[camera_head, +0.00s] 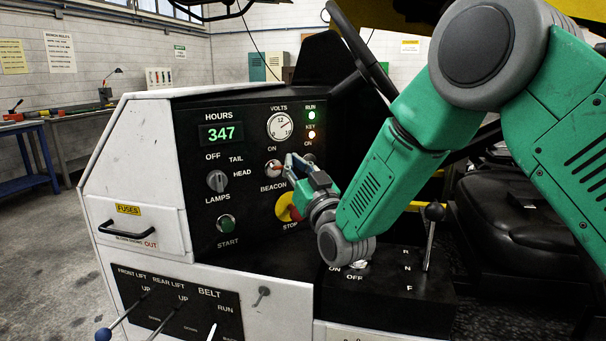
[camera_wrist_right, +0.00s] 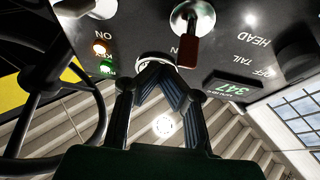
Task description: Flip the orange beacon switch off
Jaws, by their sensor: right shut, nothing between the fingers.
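The beacon switch (camera_head: 273,169) is a round metal base with a red-orange lever, between the ON and BEACON labels on the black panel. In the right wrist view, which shows the panel upside down, its red lever (camera_wrist_right: 187,52) points toward the partly hidden ON label. My right gripper (camera_head: 289,162) is shut and empty, just right of the switch in the head view. Its fingertips (camera_wrist_right: 155,66) also show in the wrist view, close beside the lever; I cannot tell whether they touch. My left gripper is not in view.
A red stop button on a yellow plate (camera_head: 284,208) sits just below my right gripper. The lamps knob (camera_head: 217,181) and green start button (camera_head: 226,223) are to the left. A steering wheel (camera_wrist_right: 75,95) is close beside the gripper. The round volts gauge (camera_head: 280,126) is above.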

